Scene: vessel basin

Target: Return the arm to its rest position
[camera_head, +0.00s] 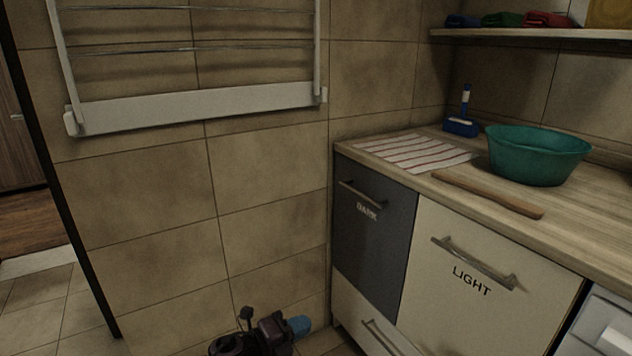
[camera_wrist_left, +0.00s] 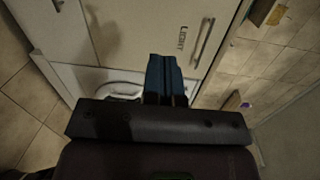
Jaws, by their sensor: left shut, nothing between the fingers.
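My left gripper (camera_head: 299,326) shows at the bottom of the head view, low in front of the tiled wall and left of the cabinets. Its blue fingers point right. In the left wrist view the blue fingers (camera_wrist_left: 165,75) are together, with nothing between them. Part of my dark left arm (camera_head: 250,340) shows beside the gripper; the rest of that arm is out of frame. My right gripper is in neither view.
A dark cabinet door (camera_head: 372,235) and a cream door marked LIGHT (camera_head: 455,290) stand right of the gripper. The counter above holds a teal basin (camera_head: 535,158), striped cloth (camera_head: 418,152), wooden paddle (camera_head: 488,194) and blue brush (camera_head: 462,122). A drying rack (camera_head: 200,105) hangs on the wall.

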